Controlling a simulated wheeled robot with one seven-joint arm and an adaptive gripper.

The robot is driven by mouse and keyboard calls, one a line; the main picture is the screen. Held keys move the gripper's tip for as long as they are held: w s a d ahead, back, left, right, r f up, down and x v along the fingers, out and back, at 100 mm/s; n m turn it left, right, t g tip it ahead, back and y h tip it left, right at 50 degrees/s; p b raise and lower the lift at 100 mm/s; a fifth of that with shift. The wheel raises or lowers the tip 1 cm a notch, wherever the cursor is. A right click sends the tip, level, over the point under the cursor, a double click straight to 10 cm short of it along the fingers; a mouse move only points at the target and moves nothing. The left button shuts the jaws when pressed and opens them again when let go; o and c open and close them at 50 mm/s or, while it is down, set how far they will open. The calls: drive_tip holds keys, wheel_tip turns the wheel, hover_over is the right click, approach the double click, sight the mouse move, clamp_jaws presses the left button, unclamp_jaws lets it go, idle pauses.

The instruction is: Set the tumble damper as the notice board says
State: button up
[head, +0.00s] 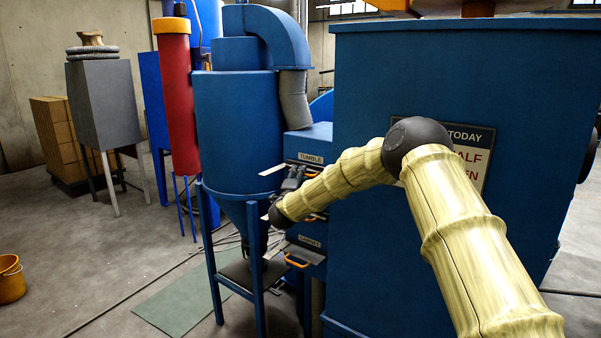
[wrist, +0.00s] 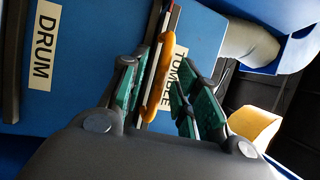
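The TUMBLE label (head: 311,158) is on the blue duct left of the big blue cabinet; it also shows in the wrist view (wrist: 180,68), partly covered. In the wrist view, the orange handle (wrist: 157,85) of the tumble damper lies along a thin metal plate beside that label. My gripper (head: 291,179) is at this damper. In the wrist view its green-padded fingers are apart, with the handle between them and no clear grip on it. The notice board (head: 478,150) shows "TODAY", "ALF" and "EN"; my arm hides the rest.
The DRUM label (wrist: 43,45) is close by in the wrist view. Below my gripper are the CABINET label (head: 310,242) and another orange handle (head: 297,263). A blue cyclone (head: 235,130) on legs stands just left of my gripper. The big blue cabinet (head: 380,250) is to the right.

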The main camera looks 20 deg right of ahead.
drive_tip(key=shift+x, duration=0.95)
clamp_jaws()
drive_tip(key=shift+a, duration=0.1)
